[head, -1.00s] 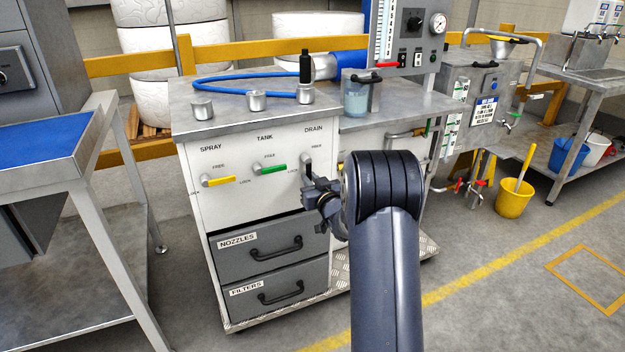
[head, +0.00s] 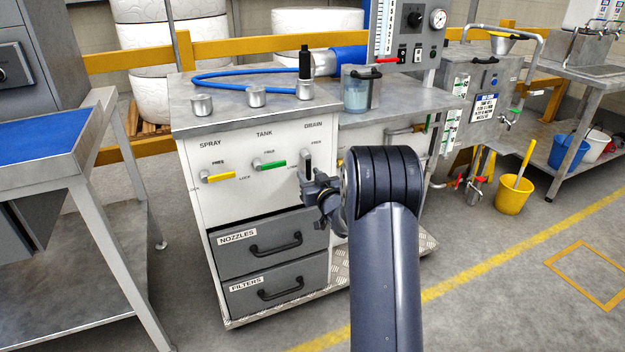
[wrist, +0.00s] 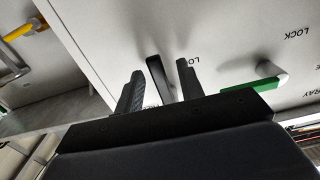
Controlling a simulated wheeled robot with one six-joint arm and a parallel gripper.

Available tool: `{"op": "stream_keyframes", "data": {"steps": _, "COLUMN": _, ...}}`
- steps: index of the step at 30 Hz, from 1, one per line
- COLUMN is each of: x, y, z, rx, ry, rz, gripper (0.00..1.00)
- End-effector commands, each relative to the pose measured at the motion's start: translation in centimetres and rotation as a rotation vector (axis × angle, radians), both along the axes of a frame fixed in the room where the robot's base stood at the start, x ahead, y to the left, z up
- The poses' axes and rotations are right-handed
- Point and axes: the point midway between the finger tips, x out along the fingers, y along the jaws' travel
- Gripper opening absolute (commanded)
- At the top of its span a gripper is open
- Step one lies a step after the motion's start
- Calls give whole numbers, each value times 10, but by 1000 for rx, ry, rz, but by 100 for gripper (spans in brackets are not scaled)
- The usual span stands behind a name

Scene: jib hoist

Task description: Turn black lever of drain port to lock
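The black lever (head: 307,161) of the drain port stands roughly upright on the white front panel (head: 235,200), below the DRAIN label and between the FREE and LOCK marks. In the wrist view, the black lever (wrist: 158,78) lies between the two fingers of my gripper (wrist: 160,70). The fingers are apart, with a visible gap on the right side; whether the left finger touches the lever I cannot tell. In the head view my gripper (head: 316,190) is at the panel just below the lever and hides its lower end. Part of the drain LOCK lettering is hidden by a finger.
A green lever (head: 272,165) and a yellow lever (head: 218,177) sit left on the same panel. Drawers (head: 270,245) with protruding handles are below. A yellow pipe (wrist: 22,32) shows in the wrist view's upper left corner. Open floor lies to the right.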

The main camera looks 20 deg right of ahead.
Motion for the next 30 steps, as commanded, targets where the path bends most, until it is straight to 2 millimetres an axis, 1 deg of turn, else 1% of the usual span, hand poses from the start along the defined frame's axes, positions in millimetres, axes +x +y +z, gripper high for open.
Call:
{"op": "stream_keyframes", "data": {"steps": 5, "x": -14, "y": -1, "z": 1, "rx": 0, "ry": 1, "rz": -2, "gripper": 36}}
{"op": "stream_keyframes", "data": {"steps": 8, "x": -30, "y": -1, "z": 2, "rx": 1, "ry": 1, "rz": -2, "gripper": 36}}
{"op": "stream_keyframes", "data": {"steps": 15, "x": -75, "y": -3, "z": 1, "rx": 0, "ry": 2, "rz": -2, "gripper": 36}}
{"op": "stream_keyframes", "data": {"steps": 19, "x": -93, "y": -4, "z": 0, "rx": 1, "ry": 2, "rz": -2, "gripper": 36}}
{"op": "stream_keyframes", "data": {"steps": 24, "x": -106, "y": -4, "z": 0, "rx": 0, "ry": 1, "rz": -1, "gripper": 36}}
{"op": "stream_keyframes", "data": {"steps": 30, "x": -108, "y": -4, "z": 0, "rx": 0, "ry": 0, "rz": 0, "gripper": 36}}
